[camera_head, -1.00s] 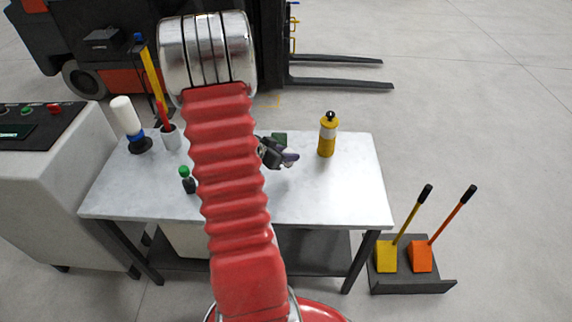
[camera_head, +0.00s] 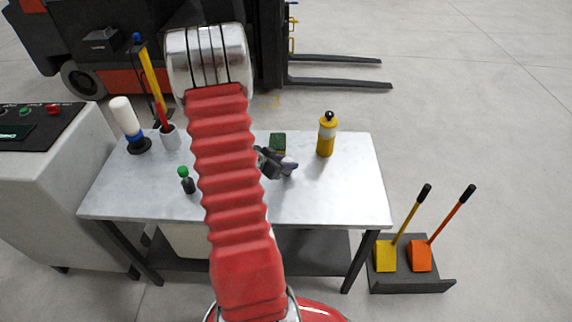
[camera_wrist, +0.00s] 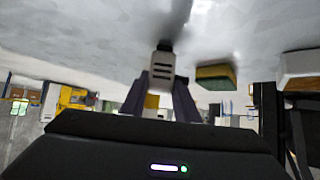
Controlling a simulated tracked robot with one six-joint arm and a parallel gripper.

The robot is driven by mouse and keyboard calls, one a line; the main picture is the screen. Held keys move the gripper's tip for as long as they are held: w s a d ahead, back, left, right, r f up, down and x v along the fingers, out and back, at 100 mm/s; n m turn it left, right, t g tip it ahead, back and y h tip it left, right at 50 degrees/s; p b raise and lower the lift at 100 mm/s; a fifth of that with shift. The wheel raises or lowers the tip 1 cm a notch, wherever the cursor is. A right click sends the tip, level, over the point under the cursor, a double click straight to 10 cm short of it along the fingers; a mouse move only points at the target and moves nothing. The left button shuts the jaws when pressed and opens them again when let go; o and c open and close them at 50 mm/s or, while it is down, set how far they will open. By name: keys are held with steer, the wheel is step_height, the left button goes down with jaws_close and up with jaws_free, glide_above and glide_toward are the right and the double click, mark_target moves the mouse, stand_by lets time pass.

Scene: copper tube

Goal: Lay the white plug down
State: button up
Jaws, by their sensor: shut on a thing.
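The white plug (camera_wrist: 161,66) shows in the wrist view between the two fingers of my gripper (camera_wrist: 162,88). It has dark slots on its face and a dark end that points toward the grey tabletop (camera_wrist: 90,30). That end is close to the surface; I cannot tell whether it touches. In the head view my gripper (camera_head: 286,168) is low over the middle of the table (camera_head: 335,195), partly hidden behind my red arm. The plug cannot be made out there.
A green and yellow sponge (camera_head: 278,139) lies just behind my gripper; it also shows in the wrist view (camera_wrist: 216,76). A yellow bottle (camera_head: 326,135) stands to the right. A small green-capped bottle (camera_head: 187,180) stands left of my arm. The table's front right is clear.

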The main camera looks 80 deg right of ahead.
steer(key=o, duration=1.1)
steer(key=shift+f, duration=0.1)
steer(key=shift+c, duration=0.2)
steer(key=shift+w+a+r, duration=0.15)
steer(key=shift+r, duration=0.15)
steer(key=v, duration=1.1)
steer(key=shift+a, duration=0.15)
steer(key=shift+w+r, duration=0.1)
steer(key=shift+r, duration=0.05)
